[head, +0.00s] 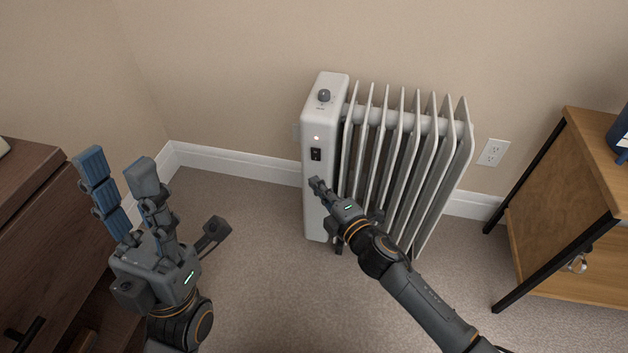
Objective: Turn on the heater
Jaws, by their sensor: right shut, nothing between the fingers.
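The white oil-filled heater (314,195) stands on the carpet against the back wall. My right gripper (316,184) is shut and empty. Its fingertips are in front of the end panel, just below the switch; I cannot tell whether they touch the panel. My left gripper (150,190) is open and empty, raised at the left, well apart from the heater.
A dark wooden drawer unit (30,240) stands at the left, close to my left gripper. A wooden cabinet with a black frame (560,190) stands at the right. A wall outlet (493,152) is right of the heater. Carpet (255,270) between the grippers is clear.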

